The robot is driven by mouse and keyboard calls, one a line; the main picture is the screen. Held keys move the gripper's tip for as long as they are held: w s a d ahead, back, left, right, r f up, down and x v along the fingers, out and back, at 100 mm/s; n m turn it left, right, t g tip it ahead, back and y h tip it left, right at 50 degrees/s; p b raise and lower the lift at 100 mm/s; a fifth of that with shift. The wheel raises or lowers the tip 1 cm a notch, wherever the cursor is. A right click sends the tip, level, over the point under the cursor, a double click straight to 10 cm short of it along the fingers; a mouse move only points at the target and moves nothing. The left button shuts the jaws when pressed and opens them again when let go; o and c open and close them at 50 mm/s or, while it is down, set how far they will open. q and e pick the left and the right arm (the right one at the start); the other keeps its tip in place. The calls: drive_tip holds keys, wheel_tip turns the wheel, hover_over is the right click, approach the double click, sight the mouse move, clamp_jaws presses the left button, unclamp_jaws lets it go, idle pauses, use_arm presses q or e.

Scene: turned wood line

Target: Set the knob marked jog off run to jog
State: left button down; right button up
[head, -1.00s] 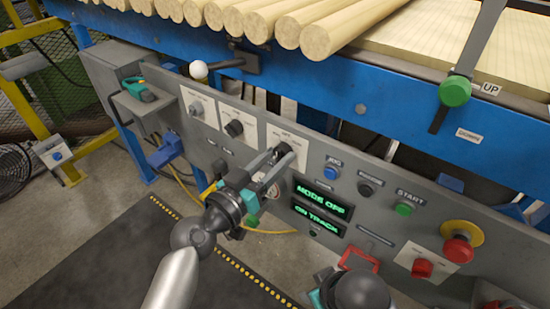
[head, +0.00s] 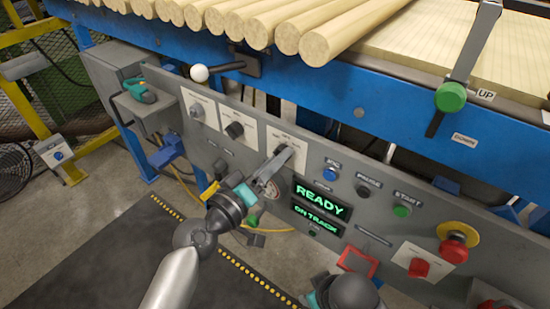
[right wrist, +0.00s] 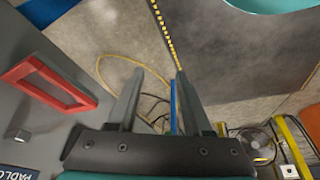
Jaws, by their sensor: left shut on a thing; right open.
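The mode knob (head: 284,152) is a dark knob on a white label plate (head: 301,160) in the upper middle of the grey panel. The plate's lettering is too small to read surely. My left gripper (head: 282,158) is shut on this knob from the front and partly hides it, so its exact pointing is hard to tell. The upper green display (head: 321,197) reads READY and the lower one (head: 318,220) reads ON TRACK. My right gripper (right wrist: 161,72) is open and empty in the right wrist view, low in front of the panel.
Two other knobs on white plates (head: 234,130) (head: 198,112) sit to the left. A red frame (right wrist: 48,84) is near my right gripper.

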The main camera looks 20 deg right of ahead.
use_arm(q)
drive_tip(key=shift+n, duration=0.9)
use_arm(e)
drive_tip(key=shift+s+f, duration=0.15)
drive_tip(key=shift+f, duration=0.3)
use_arm(q)
drive_tip(key=shift+c, duration=2.1)
unclamp_jaws()
drive_tip(key=b+v, duration=0.1)
drive_tip(key=v, duration=1.4)
drive_tip(key=shift+b, duration=0.35)
use_arm(e)
drive_tip(key=shift+w+r, duration=0.15)
drive_tip(key=shift+r, duration=0.9)
drive_tip(key=shift+w+r, duration=0.1)
drive_tip(key=shift+r, duration=0.9)
use_arm(q)
drive_tip(key=shift+s, duration=0.15)
